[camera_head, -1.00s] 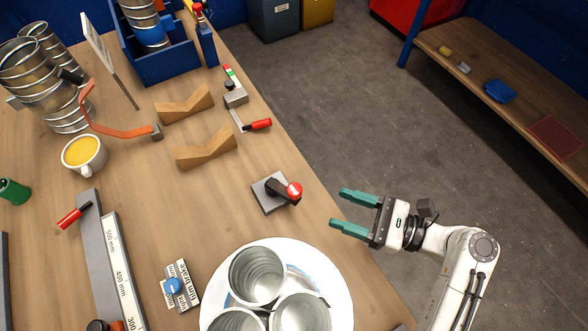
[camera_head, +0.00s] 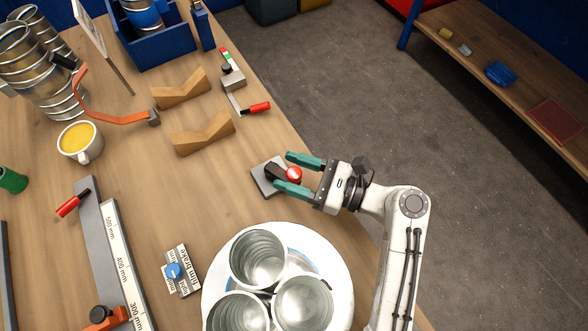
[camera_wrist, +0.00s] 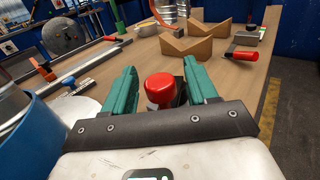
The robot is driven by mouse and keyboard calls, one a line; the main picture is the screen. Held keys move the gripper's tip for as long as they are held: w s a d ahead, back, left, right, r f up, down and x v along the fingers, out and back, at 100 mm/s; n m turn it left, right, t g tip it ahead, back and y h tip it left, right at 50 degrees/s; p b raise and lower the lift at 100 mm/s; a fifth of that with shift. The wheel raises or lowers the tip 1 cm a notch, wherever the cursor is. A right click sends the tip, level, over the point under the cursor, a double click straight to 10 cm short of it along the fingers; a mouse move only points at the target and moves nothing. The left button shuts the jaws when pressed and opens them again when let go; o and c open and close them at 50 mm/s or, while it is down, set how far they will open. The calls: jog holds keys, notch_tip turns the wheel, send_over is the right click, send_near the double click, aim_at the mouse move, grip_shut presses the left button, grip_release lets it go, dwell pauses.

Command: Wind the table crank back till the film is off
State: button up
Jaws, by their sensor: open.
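The crank beside the turntable has a black arm and a red knob (camera_head: 294,174) on a grey square plate (camera_head: 261,180) near the table's right edge. My gripper (camera_head: 284,171) is open, its green fingers reaching over the crank on either side of the red knob. In the wrist view the knob (camera_wrist: 160,87) stands between the fingers, with a visible gap to each. The white turntable (camera_head: 338,255) carries several ribbed metal duct pieces (camera_head: 258,256) standing on end. I cannot make out clear film on them. A block labelled film brake (camera_head: 183,273) has a blue knob.
Free wood lies left of the crank. Open floor is to the right.

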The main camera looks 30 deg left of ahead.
grip_shut()
dwell(0.5)
